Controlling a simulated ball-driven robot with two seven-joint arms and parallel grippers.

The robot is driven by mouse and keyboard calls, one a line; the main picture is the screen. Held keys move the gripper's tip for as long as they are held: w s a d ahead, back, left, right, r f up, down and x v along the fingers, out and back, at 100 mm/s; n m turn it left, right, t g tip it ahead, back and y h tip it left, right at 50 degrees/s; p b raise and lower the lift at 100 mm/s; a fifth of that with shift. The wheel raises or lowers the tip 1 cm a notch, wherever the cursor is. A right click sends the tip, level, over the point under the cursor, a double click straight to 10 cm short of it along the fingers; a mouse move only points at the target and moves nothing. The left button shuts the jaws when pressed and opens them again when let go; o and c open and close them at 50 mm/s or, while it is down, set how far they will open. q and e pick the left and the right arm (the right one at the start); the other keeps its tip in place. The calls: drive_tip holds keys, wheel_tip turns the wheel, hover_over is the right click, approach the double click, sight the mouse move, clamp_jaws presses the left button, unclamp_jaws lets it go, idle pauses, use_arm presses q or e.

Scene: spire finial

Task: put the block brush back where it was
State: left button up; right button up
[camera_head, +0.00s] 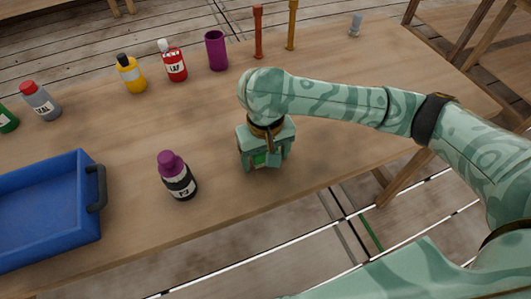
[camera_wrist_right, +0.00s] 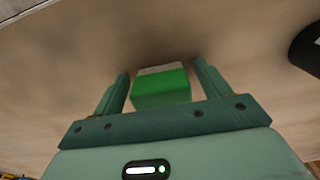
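The block brush (camera_wrist_right: 161,88) is a green block with a pale grey strip along its far edge. In the right wrist view it lies between the two fingers of my right gripper (camera_wrist_right: 162,75). A narrow gap shows beside it, clearer on the right, so the fingers look open around it. In the head view my right gripper (camera_head: 265,160) points down at the table, and a bit of green shows between its fingers. The gripper hides most of the brush there. My left gripper is not in view.
The wooden table (camera_head: 225,215) holds a purple-capped bottle (camera_head: 178,178) left of the gripper and a blue tray (camera_head: 50,205) at far left.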

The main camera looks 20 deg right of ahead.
use_arm(q)
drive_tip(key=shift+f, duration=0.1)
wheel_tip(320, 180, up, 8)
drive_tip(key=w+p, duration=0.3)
drive_tip(key=p, duration=0.5)
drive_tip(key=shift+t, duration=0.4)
use_arm(e)
wheel_tip(320, 180, up, 12)
drive_tip(key=shift+r, duration=0.2)
